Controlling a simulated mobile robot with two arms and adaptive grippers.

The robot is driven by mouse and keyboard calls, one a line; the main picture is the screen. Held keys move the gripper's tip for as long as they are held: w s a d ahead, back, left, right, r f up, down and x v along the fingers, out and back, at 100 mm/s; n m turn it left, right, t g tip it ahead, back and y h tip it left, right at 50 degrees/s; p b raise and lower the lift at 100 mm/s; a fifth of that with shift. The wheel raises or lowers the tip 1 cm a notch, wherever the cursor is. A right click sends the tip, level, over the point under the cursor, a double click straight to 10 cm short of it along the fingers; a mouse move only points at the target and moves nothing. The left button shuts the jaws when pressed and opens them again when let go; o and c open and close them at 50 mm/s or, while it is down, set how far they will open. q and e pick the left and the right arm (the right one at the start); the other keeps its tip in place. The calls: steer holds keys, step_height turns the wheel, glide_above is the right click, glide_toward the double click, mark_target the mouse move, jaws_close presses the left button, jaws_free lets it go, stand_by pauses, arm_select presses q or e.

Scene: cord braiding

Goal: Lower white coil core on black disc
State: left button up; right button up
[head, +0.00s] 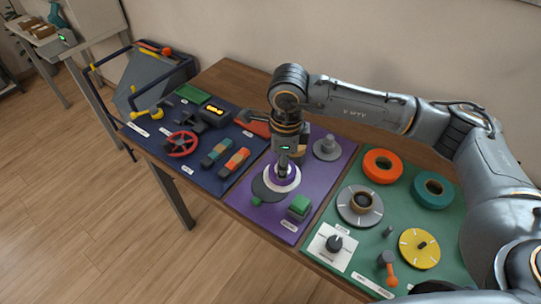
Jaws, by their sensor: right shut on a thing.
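The white coil core (294,183) shows as a white ring with a purple inner band, on or just above the purple mat (250,222). The black disc (263,191) lies at its lower left, partly covered by the coil in this view. My right gripper (283,172) points down at the middle of the coil and is shut on it; the fingertips are small and partly hidden. I cannot tell whether the coil touches the disc. My left gripper is not in view.
A green block (299,206) stands close at the right front, and a grey stepped knob (327,148) stands behind. The green mat at right carries an orange ring (382,166), a teal ring (433,190) and dials. The navy mat at left holds a red wheel (181,144) and tools.

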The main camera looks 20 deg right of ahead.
mark_target(272, 165)
steer(key=w+m, duration=0.1)
steer(key=m, duration=0.4)
steer(key=w+a+f+m, duration=0.1)
steer(key=m, duration=0.2)
steer(key=shift+w, duration=0.35)
steer(key=m, duration=0.2)
steer(key=w+m, duration=0.1)
steer(key=m, duration=0.1)
steer(key=shift+a+f+p, duration=0.15)
steer(key=shift+f+p, duration=0.15)
steer(key=shift+f, duration=0.1)
arm_select(q)
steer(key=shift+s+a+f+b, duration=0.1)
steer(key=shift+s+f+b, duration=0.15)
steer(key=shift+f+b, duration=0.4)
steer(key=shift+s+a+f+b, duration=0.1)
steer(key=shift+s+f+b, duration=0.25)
steer(key=shift+b, duration=0.4)
arm_select(e)
steer(key=shift+w+a+f+m, duration=0.1)
steer(key=shift+w+f+m, duration=0.1)
steer(key=shift+f+m, duration=0.9)
steer(key=shift+w+f+m, duration=0.15)
steer(key=shift+f+m, duration=0.25)
steer(key=shift+f, duration=1.3)
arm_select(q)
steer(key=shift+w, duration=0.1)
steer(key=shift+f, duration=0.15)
